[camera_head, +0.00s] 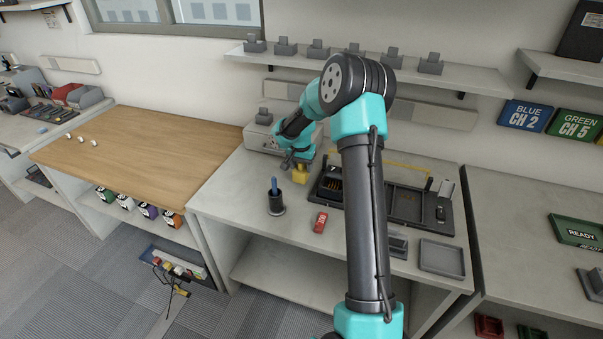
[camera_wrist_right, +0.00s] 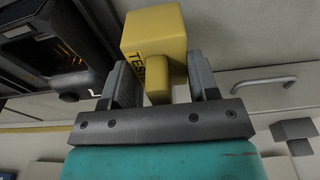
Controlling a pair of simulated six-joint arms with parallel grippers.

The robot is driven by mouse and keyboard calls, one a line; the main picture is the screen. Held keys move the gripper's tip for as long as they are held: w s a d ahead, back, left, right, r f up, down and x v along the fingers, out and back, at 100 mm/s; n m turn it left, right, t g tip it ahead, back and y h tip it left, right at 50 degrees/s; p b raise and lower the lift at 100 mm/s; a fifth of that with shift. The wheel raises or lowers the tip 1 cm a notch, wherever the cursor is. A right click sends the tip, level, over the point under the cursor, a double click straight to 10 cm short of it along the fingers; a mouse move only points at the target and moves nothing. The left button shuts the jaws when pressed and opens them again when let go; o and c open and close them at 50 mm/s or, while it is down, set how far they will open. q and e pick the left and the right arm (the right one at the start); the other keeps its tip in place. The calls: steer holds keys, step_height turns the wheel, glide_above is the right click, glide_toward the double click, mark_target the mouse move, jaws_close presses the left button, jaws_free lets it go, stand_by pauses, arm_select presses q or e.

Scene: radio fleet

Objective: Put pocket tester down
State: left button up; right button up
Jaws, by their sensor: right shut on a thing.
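The pocket tester is a yellow block (camera_head: 300,175) with dark "TEST" lettering, seen at the back of the middle bench (camera_head: 232,190). In the right wrist view the tester (camera_wrist_right: 152,30) has a narrower yellow grip part between my two grey fingers. My right gripper (camera_head: 294,162) is shut on that part; it also shows in the right wrist view (camera_wrist_right: 160,78). I cannot tell whether the tester touches the bench top. The dark compartment tray (camera_head: 405,205) lies just to its right. My left gripper is not in view.
A dark round holder with a blue-handled tool (camera_head: 275,198) and a red item (camera_head: 320,222) stand in front. A grey box (camera_head: 262,138) is behind at left. A grey shallow tray (camera_head: 442,257) lies at front right. The wooden bench (camera_head: 150,155) is mostly clear.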

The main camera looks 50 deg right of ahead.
mark_target(301, 173)
steer(key=shift+f, duration=1.75)
steer(key=shift+f, duration=0.15)
steer(key=o, duration=1)
steer(key=r, duration=0.4)
steer(key=a+r, duration=0.1)
steer(key=r, duration=0.7)
steer(key=shift+s+a+r, duration=0.15)
steer(key=shift+s+a, duration=0.05)
steer(key=shift+s, duration=0.1)
steer(key=shift+o, duration=0.2)
